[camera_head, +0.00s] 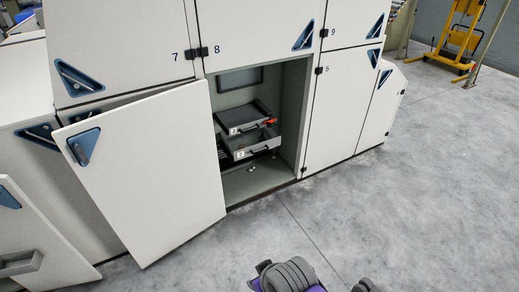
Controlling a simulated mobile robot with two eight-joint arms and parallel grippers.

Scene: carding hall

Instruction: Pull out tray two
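An open cabinet bay (262,182) stands in the middle, below the door marked 8. Two grey drawer-like trays sit inside it, one above the other. The upper tray (255,113) has a dark handle and a small white label on its front left. The lower tray (265,143) also has a dark handle and a white label that looks like a 2. The upper label is too small to read surely. The lower tray stands out a little further. Something red lies at the upper tray's right end. Neither of my grippers shows; only grey and purple parts of mine appear at the bottom edge.
A white door (150,180) with a blue triangular latch is swung open left of the bay. Another open panel (35,245) is at the lower left. The concrete floor (400,200) in front and right is clear. A yellow lift (459,40) stands far right.

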